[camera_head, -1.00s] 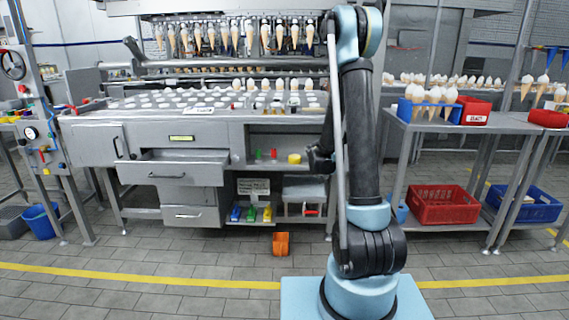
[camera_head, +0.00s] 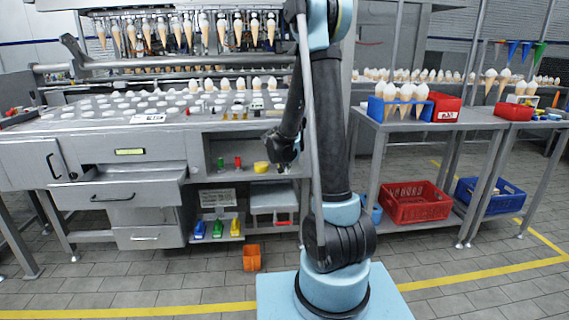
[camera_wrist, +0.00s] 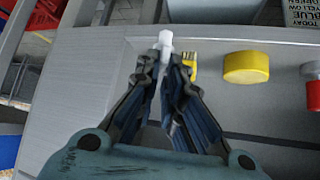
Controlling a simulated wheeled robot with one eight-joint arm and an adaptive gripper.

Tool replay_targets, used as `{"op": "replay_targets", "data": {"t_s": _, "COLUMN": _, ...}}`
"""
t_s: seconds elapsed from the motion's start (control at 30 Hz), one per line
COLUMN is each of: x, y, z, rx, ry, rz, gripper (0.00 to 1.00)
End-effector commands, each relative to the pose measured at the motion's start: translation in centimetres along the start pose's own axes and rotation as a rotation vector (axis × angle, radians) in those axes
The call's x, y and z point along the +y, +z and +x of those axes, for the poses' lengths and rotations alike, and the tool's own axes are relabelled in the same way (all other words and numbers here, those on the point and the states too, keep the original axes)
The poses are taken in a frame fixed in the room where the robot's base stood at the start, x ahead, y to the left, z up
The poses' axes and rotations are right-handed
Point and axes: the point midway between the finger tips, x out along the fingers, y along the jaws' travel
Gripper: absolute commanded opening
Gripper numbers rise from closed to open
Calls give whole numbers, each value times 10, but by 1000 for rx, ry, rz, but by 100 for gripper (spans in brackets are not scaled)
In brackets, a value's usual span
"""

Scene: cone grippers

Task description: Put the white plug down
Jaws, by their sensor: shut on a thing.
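My gripper (camera_wrist: 166,55) is shut on the white plug (camera_wrist: 166,37), whose pale end shows at the fingertips in the wrist view. The rest of the plug is hidden by the fingers. In the head view my gripper (camera_head: 285,152) hangs at the right end of the open shelf recess in the grey machine (camera_head: 215,185), but the plug is too small to make out there. In the wrist view a grey surface lies beneath the fingers. I cannot tell whether the plug touches it.
A yellow cylinder (camera_head: 261,167), a red plug (camera_head: 238,161) and a green plug (camera_head: 221,162) stand left of my gripper on the shelf. A small yellow piece (camera_wrist: 189,62) lies close beside the fingers. An open drawer (camera_head: 125,190) juts out at left. An orange bin (camera_head: 251,258) is on the floor.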

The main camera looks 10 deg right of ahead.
Motion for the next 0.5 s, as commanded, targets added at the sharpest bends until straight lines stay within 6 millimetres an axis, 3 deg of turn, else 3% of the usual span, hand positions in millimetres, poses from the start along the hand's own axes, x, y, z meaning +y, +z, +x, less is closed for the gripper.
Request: {"op": "replay_targets", "data": {"t_s": 0.5, "x": -7, "y": -72, "z": 72, "rx": 1, "ry": -5, "rz": -6, "gripper": 0}}
